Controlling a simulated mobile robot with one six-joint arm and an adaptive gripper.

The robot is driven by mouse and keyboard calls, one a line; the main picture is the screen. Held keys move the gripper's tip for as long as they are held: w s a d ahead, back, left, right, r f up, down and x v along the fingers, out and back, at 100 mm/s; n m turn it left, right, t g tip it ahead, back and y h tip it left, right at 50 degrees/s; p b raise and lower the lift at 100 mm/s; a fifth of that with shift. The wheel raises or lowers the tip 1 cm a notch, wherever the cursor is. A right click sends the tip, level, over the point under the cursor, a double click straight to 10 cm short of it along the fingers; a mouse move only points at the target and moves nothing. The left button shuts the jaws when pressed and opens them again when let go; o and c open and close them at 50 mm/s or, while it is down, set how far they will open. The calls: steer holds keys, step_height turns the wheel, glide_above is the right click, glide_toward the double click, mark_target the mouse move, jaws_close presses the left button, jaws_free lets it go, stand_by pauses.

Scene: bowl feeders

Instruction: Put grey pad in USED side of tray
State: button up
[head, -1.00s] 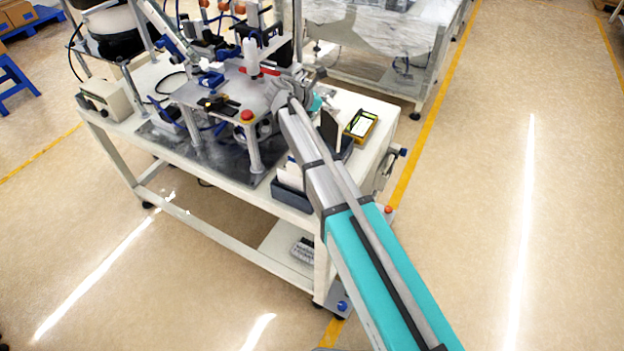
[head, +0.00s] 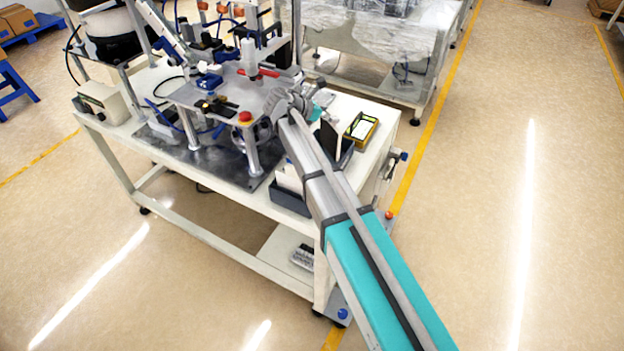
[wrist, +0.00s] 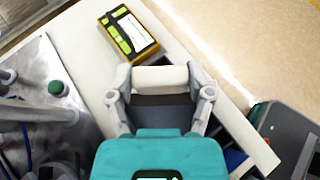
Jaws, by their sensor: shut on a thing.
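My gripper (wrist: 160,78) is shut on a pale grey, bar-like piece (wrist: 160,80), which I take to be the grey pad. It spans between the two fingertips in the wrist view. A dark band shows between it and my teal gripper body; I cannot tell whether that is pad or tray. The dark tray (head: 289,198) is on the right end of the bench in the head view, partly behind my arm. A dark blue part of it shows right of my gripper in the wrist view (wrist: 236,158). The USED marking is not readable, and the fingers are hidden in the head view.
A yellow and black device (head: 362,128) lies on the white bench top (head: 377,148) beyond the tray. The feeder fixture, with a red-topped button (head: 245,117) and metal posts, stands left of my arm. A grey and teal unit (wrist: 285,135) is at the wrist view's right.

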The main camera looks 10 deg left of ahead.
mark_target(328, 127)
steer(key=shift+f+b, duration=2.5)
steer(key=shift+f, duration=0.25)
steer(key=o, duration=1.2)
steer(key=shift+o, duration=0.2)
steer(key=shift+w, duration=0.1)
steer(key=shift+r, duration=0.15)
